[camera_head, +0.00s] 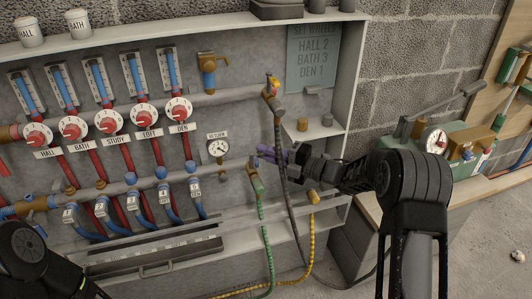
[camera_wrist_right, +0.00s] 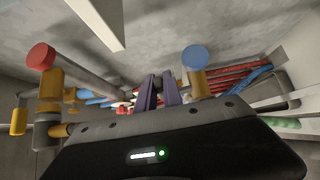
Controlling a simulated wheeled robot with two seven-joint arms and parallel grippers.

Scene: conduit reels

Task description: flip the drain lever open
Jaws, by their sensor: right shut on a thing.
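The drain fitting (camera_head: 255,181) sits at the right end of the lower pipe on the panel, with a green hose (camera_head: 264,226) hanging from it. My right gripper (camera_head: 262,154) comes in from the right, its purple fingers just above this fitting. The fingers also show in the right wrist view (camera_wrist_right: 160,93), close together. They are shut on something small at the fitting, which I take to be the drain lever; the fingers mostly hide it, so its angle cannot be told. Of my left arm only dark links show at lower left; its gripper is out of view.
A dark hose (camera_head: 283,165) hangs from the upper valve (camera_head: 272,90), close to my right fingers. A return gauge (camera_head: 218,148) is left of them. Dial wheels (camera_head: 109,121) and flow tubes fill the panel's left. A green machine (camera_head: 435,140) stands on the right bench.

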